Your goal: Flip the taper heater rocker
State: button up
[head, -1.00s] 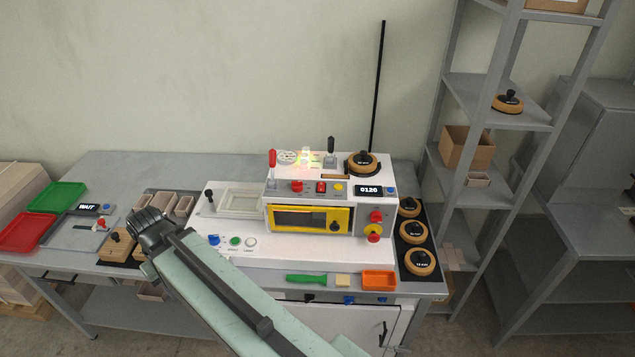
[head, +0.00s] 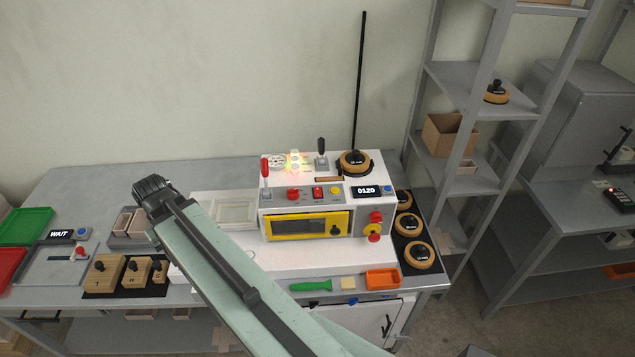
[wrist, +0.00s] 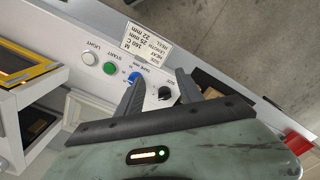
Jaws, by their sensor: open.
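The white machine (head: 215,260) stands on the bench in the head view. Its raised block has a small red rocker-like switch (head: 317,192) between a round red button (head: 293,194) and a yellow button (head: 335,191); its label is too small to read. My gripper (wrist: 156,92) is open and empty in the wrist view, above the front-left control panel. A blue knob (wrist: 134,77) and a black knob (wrist: 165,93) show near its fingers, with a green START button (wrist: 109,69) close by. In the head view my arm's dark end is left of the block; the fingers are hidden.
A red-handled lever (head: 265,170) and a black-handled lever (head: 321,150) stand up from the block, near a round brown-rimmed weight (head: 355,162). An orange tray (head: 383,279) and green tool (head: 311,286) lie in front. Shelving (head: 460,145) stands right.

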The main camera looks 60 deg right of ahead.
jog(key=s+d+r+m+p, duration=0.2)
jog(key=s+d+r, duration=0.1)
jog(key=d, duration=0.6)
jog(key=s+d+r+m+p, duration=0.2)
jog(key=s+d, duration=0.4)
jog(key=d, duration=0.4)
jog(key=s+d+r+m+p, duration=0.2)
jog(key=s+d+r+p, duration=0.2)
jog(key=d, duration=0.6)
jog(key=shift+s+d+r, duration=0.15)
jog(key=shift+s+r, duration=0.1)
jog(key=shift+r, duration=0.2)
jog(key=shift+s+d+r, duration=0.1)
jog(key=shift+s+r, duration=0.15)
jog(key=shift+r, duration=0.2)
notch_tip(320, 180, up, 2)
jog(key=m+p, duration=0.2)
jog(key=p, duration=0.1)
send_over(318, 196)
notch_tip(318, 196, down, 8)
jog(key=b, duration=0.8)
jog(key=shift+s+f+b, duration=0.1)
jog(key=shift+b, duration=0.25)
